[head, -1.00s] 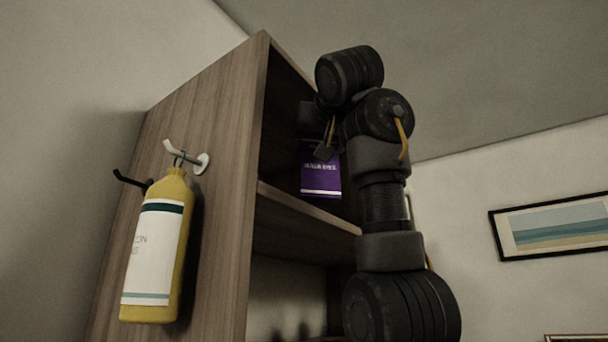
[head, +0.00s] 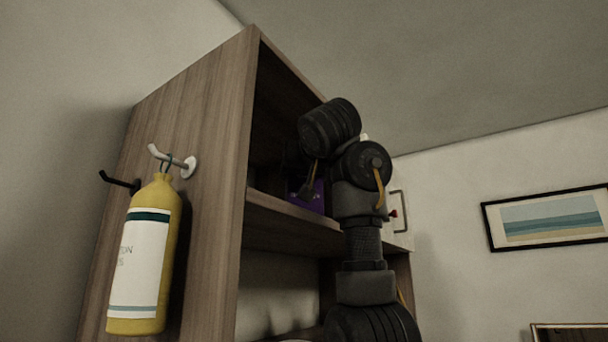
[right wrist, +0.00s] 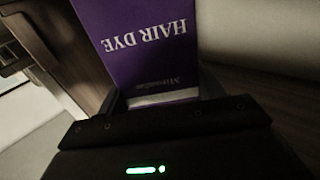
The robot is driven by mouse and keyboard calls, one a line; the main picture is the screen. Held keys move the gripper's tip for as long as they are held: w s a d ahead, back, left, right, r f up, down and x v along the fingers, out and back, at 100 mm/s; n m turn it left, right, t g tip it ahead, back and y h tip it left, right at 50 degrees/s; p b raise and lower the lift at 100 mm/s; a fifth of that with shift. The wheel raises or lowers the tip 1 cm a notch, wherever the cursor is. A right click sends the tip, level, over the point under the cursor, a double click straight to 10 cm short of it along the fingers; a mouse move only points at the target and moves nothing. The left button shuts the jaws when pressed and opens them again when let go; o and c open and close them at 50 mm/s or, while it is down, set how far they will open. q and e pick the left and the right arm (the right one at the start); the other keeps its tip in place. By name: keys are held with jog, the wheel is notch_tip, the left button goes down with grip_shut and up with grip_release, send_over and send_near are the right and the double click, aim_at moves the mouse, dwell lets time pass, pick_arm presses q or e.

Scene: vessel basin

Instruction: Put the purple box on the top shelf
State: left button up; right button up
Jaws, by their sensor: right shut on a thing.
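The purple box (head: 318,197) is in the upper compartment of the wooden cabinet, mostly hidden behind my right arm in the head view. In the right wrist view the purple box (right wrist: 140,40) shows white "HAIR DYE" lettering upside down. My right gripper (head: 305,188) is shut on the box, with its dark fingers at the box's sides in the right wrist view. The top shelf board (head: 284,208) runs just below the box. I cannot tell whether the box touches the board. My left gripper is not in view.
The cabinet's left side panel (head: 195,130) stands beside the upper compartment. A yellow bottle (head: 170,250) hangs from a white hook (head: 182,163), next to a black hook (head: 119,181). A framed picture (head: 550,218) hangs on the right wall.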

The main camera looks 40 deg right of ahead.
jog(key=shift+s, duration=0.15)
jog(key=shift+s+a, duration=0.1)
jog(key=o, duration=0.7)
jog(key=shift+c, duration=0.2)
jog(key=o, duration=0.4)
jog(key=shift+f, duration=0.1)
jog(key=shift+b+v, duration=2.45)
jog(key=shift+v, duration=3.55)
